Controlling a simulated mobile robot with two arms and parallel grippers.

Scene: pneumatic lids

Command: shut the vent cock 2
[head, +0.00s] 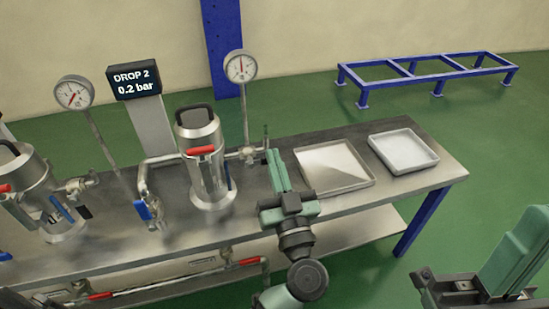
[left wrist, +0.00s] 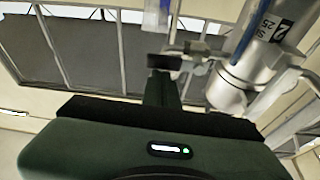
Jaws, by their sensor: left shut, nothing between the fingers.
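The vent cock 2 (head: 248,153) is the small valve on the right side of the middle steel vessel (head: 205,168), under a gauge stem. A thin upright piece, perhaps its lever, stands beside it; its exact setting is too small to tell. My left gripper (head: 271,156) is shut and empty, just right of the cock; I cannot tell whether it touches it. In the left wrist view the closed fingers (left wrist: 164,64) are left of the vessel (left wrist: 262,48) with its label. Part of my right arm shows at the lower right; its fingers are unclear.
The display (head: 134,83) reads DROP 2, 0.2 bar. A pressure gauge (head: 240,66) stands above the cock. Another vessel (head: 45,195) and a blue-handled valve (head: 147,208) are to the left. Two trays (head: 334,168) (head: 404,150) lie on the bench's right part.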

